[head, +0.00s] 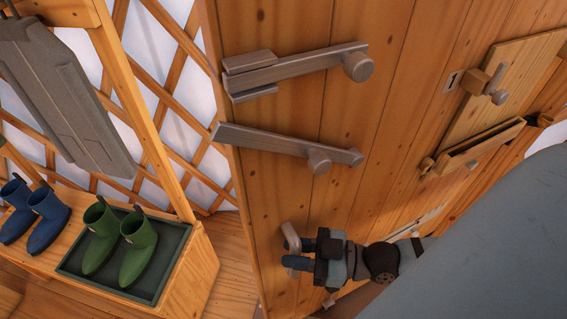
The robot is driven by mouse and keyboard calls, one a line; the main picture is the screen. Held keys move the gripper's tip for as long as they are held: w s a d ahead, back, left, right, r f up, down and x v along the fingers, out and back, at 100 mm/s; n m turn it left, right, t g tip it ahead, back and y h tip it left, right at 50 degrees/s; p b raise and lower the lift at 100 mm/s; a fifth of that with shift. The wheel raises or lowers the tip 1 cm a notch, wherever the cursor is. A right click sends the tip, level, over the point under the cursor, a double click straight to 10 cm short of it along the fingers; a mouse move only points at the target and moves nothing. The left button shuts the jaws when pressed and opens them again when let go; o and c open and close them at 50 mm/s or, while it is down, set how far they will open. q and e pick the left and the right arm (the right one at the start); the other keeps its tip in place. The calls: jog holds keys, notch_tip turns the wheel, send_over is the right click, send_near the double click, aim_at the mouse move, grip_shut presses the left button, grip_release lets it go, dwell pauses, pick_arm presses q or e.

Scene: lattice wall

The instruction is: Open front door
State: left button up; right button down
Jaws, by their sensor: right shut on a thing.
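The wooden front door (285,190) fills the middle of the head view, with vertical planks. Its left edge stands in front of the lattice wall and floor; I cannot tell how far it is ajar. A pale curved handle (291,236) sits low near that edge. My right gripper (298,254) is shut on the handle and partly hides it. My left gripper is not in view.
A wooden bench (200,275) at lower left bears a dark tray (150,289) with green boots (138,240); blue boots (48,205) stand beside it. A grey hanging item (65,95) is above. A small wooden hatch (510,85) and slot box (480,148) are at right.

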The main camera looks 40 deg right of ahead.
jog(key=shift+s, duration=0.45)
jog(key=c, duration=1.3)
grip_release()
jog(key=shift+o, duration=0.2)
jog(key=p+v, duration=0.1)
jog(key=v, duration=1.2)
jog(key=shift+s+d+p, duration=0.2)
jog(key=shift+d+p, duration=0.15)
jog(key=shift+p, duration=0.05)
